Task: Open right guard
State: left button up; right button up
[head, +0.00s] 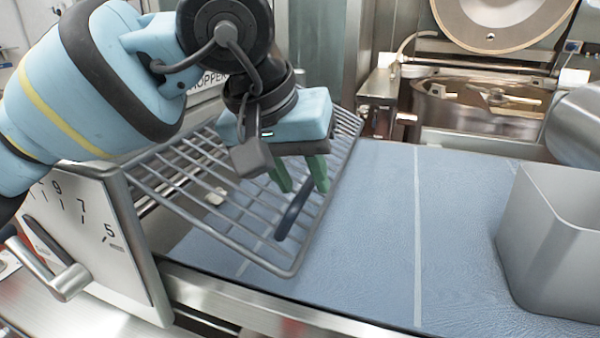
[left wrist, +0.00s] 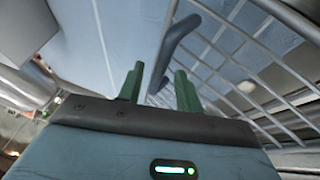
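A grey wire guard (head: 220,215) hangs at a slant over the blue conveyor belt (head: 375,220), beside the white dial panel (head: 80,225). A dark bar handle (head: 293,213) sticks out at its right part and also shows in the left wrist view (left wrist: 172,45). My left gripper (head: 303,185) is just above the handle, pointing down. Its green fingers (left wrist: 158,75) stand apart, with the handle's end seen in the gap between them. I cannot tell whether they touch it. My right gripper is not in view.
A grey open-topped bin (head: 548,245) stands on the belt at the right. A metal kettle (head: 475,110) with a raised round lid (head: 505,20) is behind the belt. A lever (head: 60,280) juts from the dial panel. The middle of the belt is clear.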

pick_arm(q)
jog(key=shift+f, duration=0.1)
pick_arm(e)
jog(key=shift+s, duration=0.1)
pick_arm(q)
grip_shut()
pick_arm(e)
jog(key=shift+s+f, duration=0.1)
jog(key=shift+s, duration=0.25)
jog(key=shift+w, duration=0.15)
